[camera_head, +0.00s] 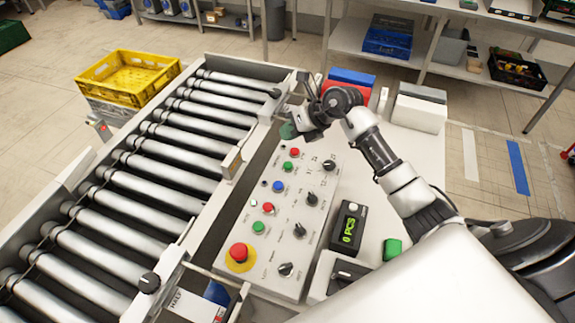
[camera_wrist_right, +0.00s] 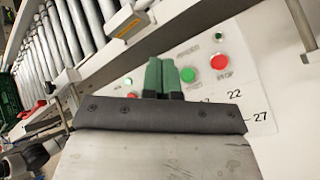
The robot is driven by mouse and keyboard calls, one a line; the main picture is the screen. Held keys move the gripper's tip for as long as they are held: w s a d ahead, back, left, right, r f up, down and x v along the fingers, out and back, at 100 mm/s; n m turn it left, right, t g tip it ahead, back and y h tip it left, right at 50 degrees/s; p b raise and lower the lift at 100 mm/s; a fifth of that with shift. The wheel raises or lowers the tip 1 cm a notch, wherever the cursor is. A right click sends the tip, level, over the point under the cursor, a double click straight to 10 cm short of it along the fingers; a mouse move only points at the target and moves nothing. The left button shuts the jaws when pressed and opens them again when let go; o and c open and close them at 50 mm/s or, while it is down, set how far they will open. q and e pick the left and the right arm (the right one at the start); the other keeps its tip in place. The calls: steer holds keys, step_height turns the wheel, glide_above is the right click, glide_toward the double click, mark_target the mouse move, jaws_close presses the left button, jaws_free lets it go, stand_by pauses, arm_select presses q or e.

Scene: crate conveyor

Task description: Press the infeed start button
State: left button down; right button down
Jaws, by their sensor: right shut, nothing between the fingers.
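The sloping control panel (camera_head: 310,215) stands beside the roller conveyor. It carries an upper green button (camera_head: 288,167) with a red button (camera_head: 294,153) just above it, and a lower green button (camera_head: 258,227) with another red button (camera_head: 268,207). I cannot read which green one is infeed start. My right gripper (camera_head: 288,130) is over the panel's far end, its green fingertips shut and empty. In the right wrist view the fingertips (camera_wrist_right: 161,76) appear just left of a green button (camera_wrist_right: 187,75); contact cannot be told. My left gripper is not in view.
A red emergency stop (camera_head: 239,252) on a yellow base sits at the panel's near end. A blue button (camera_head: 278,186) and several black knobs share the panel. A counter (camera_head: 349,230) reads 0 PCS. The roller conveyor (camera_head: 150,165) runs along the left; a yellow crate (camera_head: 128,75) stands beyond it.

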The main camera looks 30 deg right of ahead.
mark_target(289, 163)
step_height(289, 163, down, 7)
steer(key=b, duration=0.4)
steer(key=shift+f+b, duration=0.1)
steer(key=shift+b, duration=0.3)
steer(key=shift+f, duration=0.2)
stand_by(1.2)
steer(key=shift+f, duration=0.1)
steer(key=shift+f+b, duration=0.3)
steer(key=shift+b, duration=0.1)
